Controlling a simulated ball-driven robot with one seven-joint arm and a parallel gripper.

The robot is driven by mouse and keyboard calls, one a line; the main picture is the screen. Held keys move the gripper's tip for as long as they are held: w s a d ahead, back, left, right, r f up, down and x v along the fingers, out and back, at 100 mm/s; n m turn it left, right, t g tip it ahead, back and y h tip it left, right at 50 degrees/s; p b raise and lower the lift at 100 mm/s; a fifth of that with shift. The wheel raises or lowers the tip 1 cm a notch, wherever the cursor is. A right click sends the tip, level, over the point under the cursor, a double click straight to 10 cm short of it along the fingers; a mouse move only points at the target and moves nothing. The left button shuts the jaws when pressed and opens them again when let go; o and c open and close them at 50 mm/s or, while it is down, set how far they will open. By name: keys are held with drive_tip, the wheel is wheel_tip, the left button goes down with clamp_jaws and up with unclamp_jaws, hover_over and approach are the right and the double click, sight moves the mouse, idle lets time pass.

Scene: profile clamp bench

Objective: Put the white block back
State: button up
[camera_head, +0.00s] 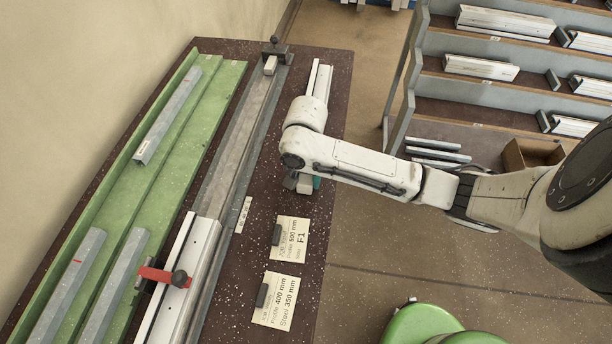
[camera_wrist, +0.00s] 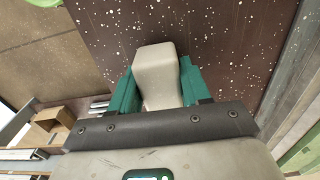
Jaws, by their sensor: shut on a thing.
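The white block (camera_wrist: 157,80) is between the two green fingers of my gripper (camera_wrist: 157,72) in the wrist view. The gripper is shut on it, and the speckled dark bench top lies beyond. In the head view my gripper (camera_head: 305,184) is at the right part of the bench, mostly hidden under my arm. Whether the block touches the bench, I cannot tell. A small pale block (camera_head: 270,65) sits at the far end of the grey clamp rail (camera_head: 235,140).
A red-handled clamp (camera_head: 163,276) is on a white profile (camera_head: 180,275) at the near left. Green trays (camera_head: 130,205) hold grey bars. Two labels (camera_head: 293,238) (camera_head: 281,300) lie right of the rail. A shelf rack (camera_head: 480,90) stands at the right.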

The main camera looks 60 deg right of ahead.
drive_tip(key=shift+f, duration=0.15)
drive_tip(key=shift+f, duration=0.2)
